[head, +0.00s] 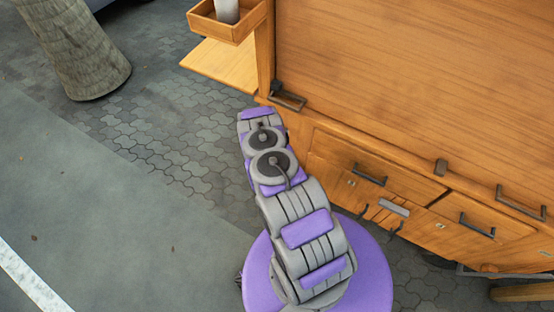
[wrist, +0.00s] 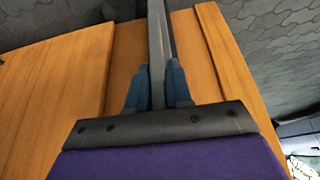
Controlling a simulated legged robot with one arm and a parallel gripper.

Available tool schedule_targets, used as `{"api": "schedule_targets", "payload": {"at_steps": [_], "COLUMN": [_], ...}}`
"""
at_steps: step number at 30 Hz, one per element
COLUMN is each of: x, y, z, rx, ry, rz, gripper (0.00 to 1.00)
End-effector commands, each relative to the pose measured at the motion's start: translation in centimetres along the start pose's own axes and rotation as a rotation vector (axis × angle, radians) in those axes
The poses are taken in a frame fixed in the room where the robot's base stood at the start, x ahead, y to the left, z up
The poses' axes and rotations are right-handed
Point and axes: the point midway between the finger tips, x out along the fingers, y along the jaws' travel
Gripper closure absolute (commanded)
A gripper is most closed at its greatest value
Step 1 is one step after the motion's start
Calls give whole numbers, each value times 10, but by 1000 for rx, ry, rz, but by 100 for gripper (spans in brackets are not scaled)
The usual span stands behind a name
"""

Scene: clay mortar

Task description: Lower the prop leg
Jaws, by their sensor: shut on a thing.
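My gripper (wrist: 157,88) shows in the wrist view with two blue fingers shut on a grey metal bar (wrist: 158,35). The bar runs up and away from between the fingers, in front of a wooden panel (wrist: 125,60). I cannot tell whether this bar is the prop leg itself or a handle on it. In the head view my arm reaches to the left lower corner of the wooden cart (head: 420,60). My fingers and what they hold are hidden there behind the arm. A dark bracket-like handle (head: 288,97) is close to the arm's end.
The cart's drawers carry dark handles (head: 370,174) to the right of my arm. A wooden side shelf (head: 225,65) and a small tray (head: 228,22) stick out at upper left. A tree trunk (head: 82,45) stands farther left. The pavement (head: 120,200) left of my arm is clear.

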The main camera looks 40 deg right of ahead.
Motion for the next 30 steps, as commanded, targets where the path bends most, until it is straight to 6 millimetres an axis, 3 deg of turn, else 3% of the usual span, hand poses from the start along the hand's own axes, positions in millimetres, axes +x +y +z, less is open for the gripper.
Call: {"api": "schedule_targets", "payload": {"at_steps": [1,8,20,21,26,30], "x": [7,38,42,42,41,41], "y": [1,1,1,0,2,2], "z": [11,24,23,24,24,24], "rx": [-15,-19,-14,-15,-14,-14], "ry": [-12,-29,-25,-25,-27,-27], "rz": [-4,-11,-10,-10,-9,-8], "gripper": [100,100,100,76,61,60]}}
